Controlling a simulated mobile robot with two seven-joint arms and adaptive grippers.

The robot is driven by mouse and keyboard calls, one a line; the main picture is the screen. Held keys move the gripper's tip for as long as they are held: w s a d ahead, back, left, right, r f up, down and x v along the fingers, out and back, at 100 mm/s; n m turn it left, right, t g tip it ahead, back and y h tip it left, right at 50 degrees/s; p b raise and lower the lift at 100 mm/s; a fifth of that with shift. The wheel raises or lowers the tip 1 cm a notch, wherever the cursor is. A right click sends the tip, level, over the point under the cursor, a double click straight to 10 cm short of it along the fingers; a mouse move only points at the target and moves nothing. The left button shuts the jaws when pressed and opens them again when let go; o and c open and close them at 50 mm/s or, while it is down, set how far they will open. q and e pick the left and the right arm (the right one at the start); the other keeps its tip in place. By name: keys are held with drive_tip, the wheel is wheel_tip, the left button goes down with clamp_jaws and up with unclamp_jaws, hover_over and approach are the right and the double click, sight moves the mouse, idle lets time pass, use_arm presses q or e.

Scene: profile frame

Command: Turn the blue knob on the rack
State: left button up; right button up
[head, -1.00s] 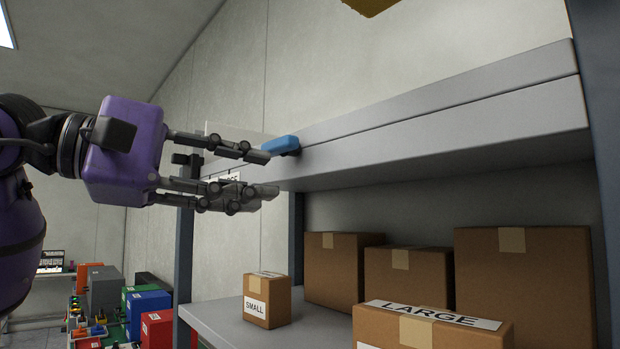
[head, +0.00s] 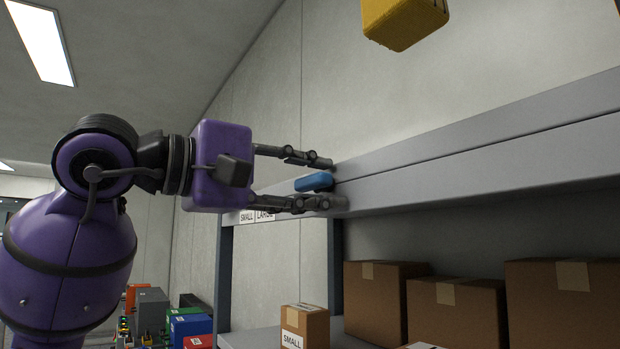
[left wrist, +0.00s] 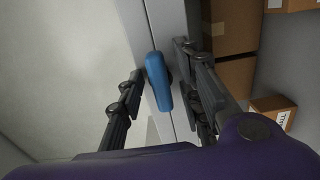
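The blue knob (head: 314,182) is an elongated handle on the front face of the rack's grey upper beam (head: 480,160). It lies nearly level, tilted slightly, in the head view. My left gripper (head: 332,183) is open, with one finger above the knob and the other below it. In the left wrist view the knob (left wrist: 158,82) shows between the two open fingers (left wrist: 165,90), with a gap on the left side; contact on the right side is hard to tell. My right gripper is not in view.
Brown boxes (head: 386,300) stand on the rack's lower shelf, with a small labelled box (head: 304,326) at its left end. A yellow object (head: 404,22) is above the beam. Coloured bins (head: 190,326) stand at the lower left. A grey post (head: 225,275) supports the rack.

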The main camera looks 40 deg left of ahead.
use_arm(q)
drive_tip(key=shift+d+f, duration=0.1)
clamp_jaws()
